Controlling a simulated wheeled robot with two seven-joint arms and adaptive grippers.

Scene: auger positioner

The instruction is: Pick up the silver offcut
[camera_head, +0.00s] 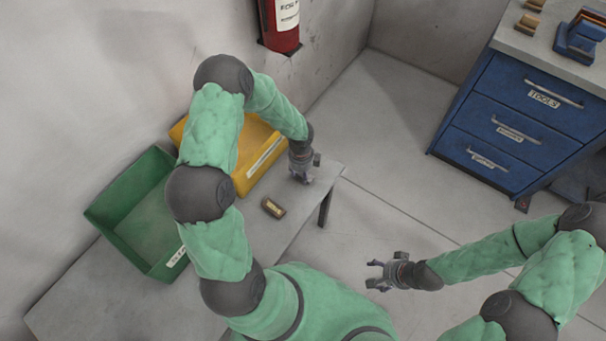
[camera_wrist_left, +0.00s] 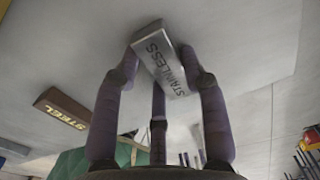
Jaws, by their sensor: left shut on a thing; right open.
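The silver offcut (camera_wrist_left: 160,62) is a bar marked "STAINLESS", seen between the fingers of my left gripper in the left wrist view. My left gripper (camera_head: 302,175) is shut on it, with fingers on both sides, over the right end of the grey table. In the head view I cannot make out the offcut at the fingertips. Whether it touches the table is not clear. My right gripper (camera_head: 377,276) is open and empty, out over the floor to the right of the table.
A brown block (camera_head: 273,208) marked "STEEL" (camera_wrist_left: 62,108) lies on the table (camera_head: 262,238) near my left gripper. A yellow bin (camera_head: 262,160) and a green bin (camera_head: 150,225) stand along the wall side. A blue drawer cabinet (camera_head: 515,118) stands at the upper right.

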